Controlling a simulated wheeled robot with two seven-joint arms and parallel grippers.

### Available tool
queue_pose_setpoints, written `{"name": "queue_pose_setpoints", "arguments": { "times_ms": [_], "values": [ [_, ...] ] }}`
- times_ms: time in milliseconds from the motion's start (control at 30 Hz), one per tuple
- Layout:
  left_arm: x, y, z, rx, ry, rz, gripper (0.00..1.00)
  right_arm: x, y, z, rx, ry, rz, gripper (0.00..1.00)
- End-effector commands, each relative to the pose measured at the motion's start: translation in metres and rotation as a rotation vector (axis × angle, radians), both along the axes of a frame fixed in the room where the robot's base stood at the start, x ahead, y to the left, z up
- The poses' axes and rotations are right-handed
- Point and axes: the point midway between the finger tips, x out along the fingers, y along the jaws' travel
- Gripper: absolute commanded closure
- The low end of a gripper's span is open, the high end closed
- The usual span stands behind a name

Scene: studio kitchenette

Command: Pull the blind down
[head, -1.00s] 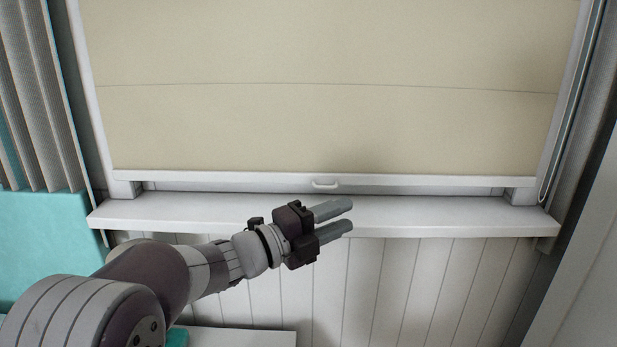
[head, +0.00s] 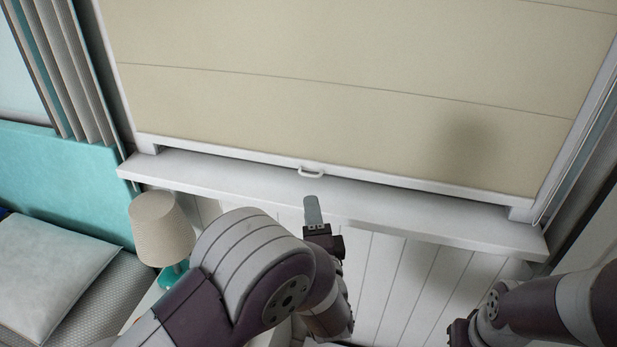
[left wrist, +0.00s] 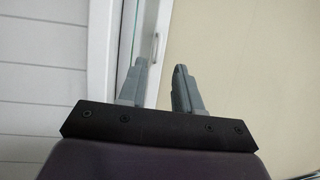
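The cream blind (head: 330,95) covers most of the window, its white bottom rail (head: 400,182) hanging close above the sill. A small white pull handle (head: 311,172) sits at the middle of the rail; it also shows in the left wrist view (left wrist: 155,48), beyond the fingers. My left gripper (head: 312,200) is just below the handle in the head view, apart from it. Its two fingers stand apart and empty in the left wrist view (left wrist: 160,70). My right gripper (head: 460,331) is at the bottom right, mostly cut off, its fingers not visible.
The white sill (head: 400,211) juts out below the blind, close to my left gripper. A lamp (head: 160,228) stands at the left beside the bed with its pillow (head: 50,275). A slatted curtain (head: 70,70) hangs at the left.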

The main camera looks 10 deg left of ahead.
Motion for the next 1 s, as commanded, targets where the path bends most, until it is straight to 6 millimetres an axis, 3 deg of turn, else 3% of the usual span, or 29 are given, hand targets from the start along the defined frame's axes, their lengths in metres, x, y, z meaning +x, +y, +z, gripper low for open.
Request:
{"name": "queue_pose_setpoints", "arguments": {
  "times_ms": [100, 300, 500, 767, 867, 900, 1000],
  "values": [
    [0.031, 0.013, 0.006, -0.002, -0.002, 0.004, 0.66, 0.0, 0.0, 0.004, 0.0, 0.0, 0.0, 0.77],
    [0.069, 0.026, 0.01, -0.002, -0.002, 0.0, 0.66, 0.0, 0.0, 0.007, 0.0, 0.0, 0.0, 0.77],
    [0.083, 0.031, 0.012, -0.002, -0.002, -0.002, 0.66, 0.0, 0.0, 0.007, 0.0, 0.0, 0.0, 0.77],
    [0.084, 0.031, 0.012, -0.003, -0.001, -0.003, 0.66, 0.0, 0.0, 0.007, 0.0, 0.0, 0.0, 0.77],
    [0.084, 0.031, 0.012, -0.003, -0.001, -0.003, 0.96, 0.0, 0.0, 0.007, 0.0, 0.0, 0.0, 0.77],
    [0.084, 0.031, 0.012, -0.003, -0.001, -0.003, 1.0, 0.0, 0.0, 0.007, 0.0, 0.0, 0.0, 0.77],
    [0.084, 0.031, 0.012, -0.003, -0.001, -0.003, 1.0, 0.0, 0.0, 0.007, 0.0, 0.0, 0.0, 0.77]
  ]
}}
